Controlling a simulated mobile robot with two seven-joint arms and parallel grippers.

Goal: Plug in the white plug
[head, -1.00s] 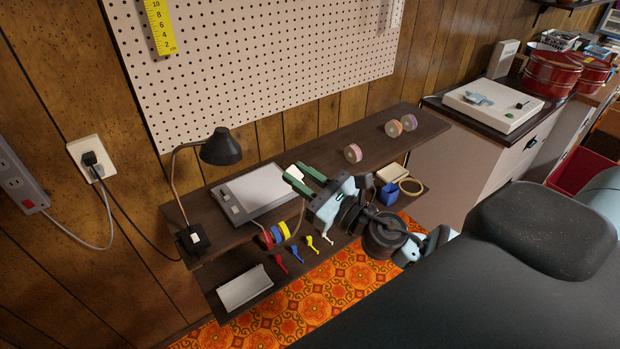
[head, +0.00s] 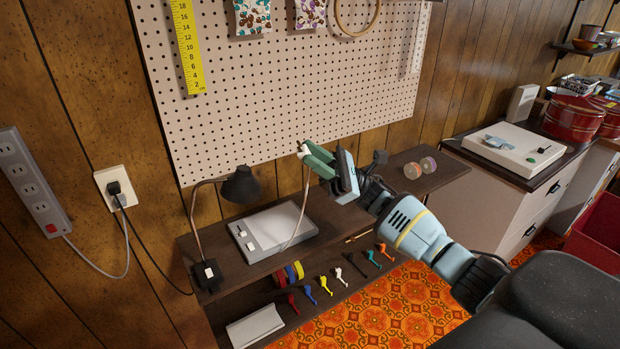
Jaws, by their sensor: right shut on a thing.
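The white plug (head: 303,149) is at the fingertips of my right gripper (head: 309,155), which is shut on it with green fingers and holds it in the air in front of the pegboard. Its pale cord hangs down to the flat grey-white device (head: 272,230) on the upper shelf. A grey power strip (head: 38,190) with several sockets and a red switch is on the wall at far left. The wall outlet (head: 118,188) beside it has a black plug in it, with a black cord and a grey cord running from there. My left gripper is out of view.
A black desk lamp (head: 241,185) stands on the dark shelf (head: 325,215), between the outlet and the device. The wall between lamp and power strip is mostly clear.

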